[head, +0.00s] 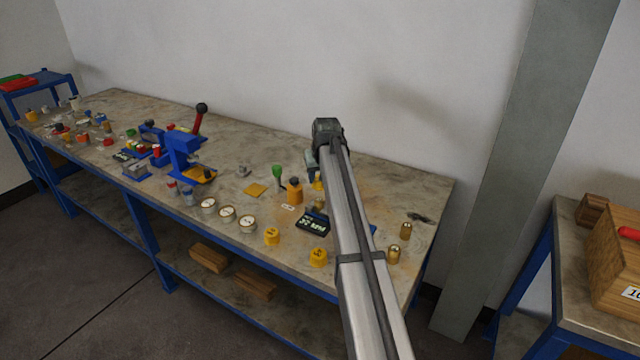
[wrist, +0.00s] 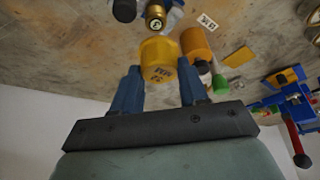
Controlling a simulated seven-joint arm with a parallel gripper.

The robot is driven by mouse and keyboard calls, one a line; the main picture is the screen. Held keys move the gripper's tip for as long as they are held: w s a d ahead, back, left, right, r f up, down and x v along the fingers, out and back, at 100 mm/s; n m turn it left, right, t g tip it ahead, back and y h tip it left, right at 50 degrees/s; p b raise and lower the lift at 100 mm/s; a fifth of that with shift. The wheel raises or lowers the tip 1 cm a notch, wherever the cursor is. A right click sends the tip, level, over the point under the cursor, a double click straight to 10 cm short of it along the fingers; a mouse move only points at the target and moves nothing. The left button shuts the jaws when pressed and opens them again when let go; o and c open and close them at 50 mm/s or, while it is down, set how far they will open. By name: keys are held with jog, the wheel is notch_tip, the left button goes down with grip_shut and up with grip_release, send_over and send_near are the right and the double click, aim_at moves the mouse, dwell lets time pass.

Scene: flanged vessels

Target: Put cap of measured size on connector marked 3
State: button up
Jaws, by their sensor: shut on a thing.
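My gripper (wrist: 158,80) has its two blue fingers on either side of a yellow cap (wrist: 159,60) and is shut on it. The cap has dark marking that I cannot read. In the head view my gripper (head: 314,176) is partly hidden behind my arm, with a bit of yellow beside it. A brass connector (wrist: 155,17) lies just beyond the held cap in the wrist view, apart from it in the picture; its mark is too small to read. Two yellow caps (head: 271,236) (head: 318,257) stand near the front edge.
Several round gauges (head: 227,214) and a blue press (head: 184,155) are farther left. The bench's right end has bare room.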

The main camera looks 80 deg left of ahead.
aim_at(320, 184)
jog(key=shift+f, duration=0.1)
dwell(0.5)
jog(key=shift+f, duration=2.2)
jog(key=shift+f, duration=1)
dwell(0.5)
jog(key=o, duration=1.1)
jog(key=shift+d+r, duration=0.1)
jog(key=v, duration=1.3)
jog(key=shift+s+d+r, duration=0.1)
jog(key=shift+d+r, duration=0.05)
jog(key=shift+r, duration=0.1)
